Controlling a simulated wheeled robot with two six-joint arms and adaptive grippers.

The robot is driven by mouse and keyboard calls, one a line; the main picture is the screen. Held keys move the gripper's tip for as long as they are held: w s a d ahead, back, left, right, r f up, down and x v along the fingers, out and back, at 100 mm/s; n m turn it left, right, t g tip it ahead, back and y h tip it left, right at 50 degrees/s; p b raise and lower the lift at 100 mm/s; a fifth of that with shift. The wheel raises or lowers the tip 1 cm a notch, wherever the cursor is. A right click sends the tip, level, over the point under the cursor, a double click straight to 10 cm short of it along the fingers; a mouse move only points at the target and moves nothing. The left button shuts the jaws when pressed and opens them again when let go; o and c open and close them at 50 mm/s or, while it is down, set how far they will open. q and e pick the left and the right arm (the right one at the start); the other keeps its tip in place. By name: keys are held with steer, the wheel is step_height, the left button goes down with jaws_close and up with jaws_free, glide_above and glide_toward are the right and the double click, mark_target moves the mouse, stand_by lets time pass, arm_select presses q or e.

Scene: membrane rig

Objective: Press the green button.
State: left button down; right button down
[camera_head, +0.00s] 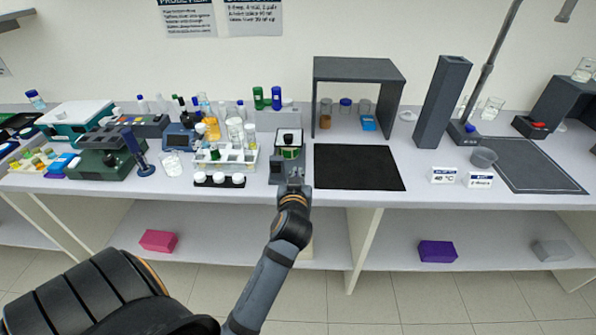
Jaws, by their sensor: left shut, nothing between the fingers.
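My left gripper (294,178) is at the front edge of the bench, just in front of a small device (288,142) with a black knob on top and a green band below it. The gripper is shut and empty. It overlaps the lower part of this device, and I cannot tell whether they touch. A small dark grey block (276,170) stands just left of the gripper. I cannot clearly make out a green button; it may be hidden or too small. My right gripper is not in view.
A white rack (225,160) and bottles crowd the bench left of the gripper. A black mat (358,168) lies to its right, before a dark grey shelf (358,69). A dark box with a red top (538,125) stands far right. A lower shelf holds coloured boxes.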

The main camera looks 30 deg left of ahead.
arm_select(q)
steer(key=p+x, duration=0.2)
steer(key=x, duration=0.7)
steer(key=shift+s+a+r, duration=0.1)
step_height(320, 180, down, 3)
steer(key=shift+s, duration=0.1)
steer(key=shift+f, duration=0.55)
